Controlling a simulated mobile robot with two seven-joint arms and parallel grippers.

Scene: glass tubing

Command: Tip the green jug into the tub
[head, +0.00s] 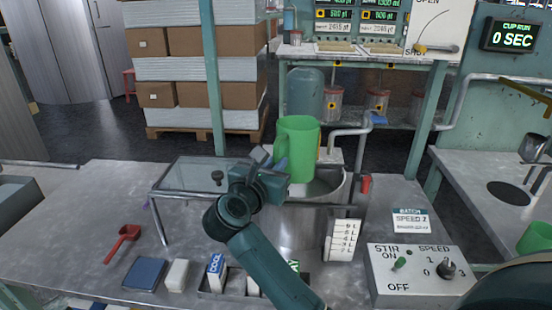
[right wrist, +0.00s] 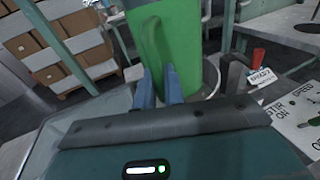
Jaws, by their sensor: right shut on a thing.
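The green jug (head: 297,152) is upright above the tub (head: 295,230), a round steel vessel on the bench. My right gripper (head: 279,166) is at the jug's left side, shut on it at the handle. In the right wrist view the blue fingers (right wrist: 160,86) are at the lower end of the jug's handle, and the green jug (right wrist: 188,45) fills the upper middle. The inside of the jug is hidden. The tub's left part is partly behind my right arm and a clear cover. My left gripper is not in view.
A clear framed cover (head: 205,175) stands left of the tub. A stir control box (head: 415,273) and a level scale card (head: 342,240) are to the right. A red scoop (head: 122,243) and a blue pad (head: 144,272) lie on the left bench. Another green vessel (head: 537,237) is at the right edge.

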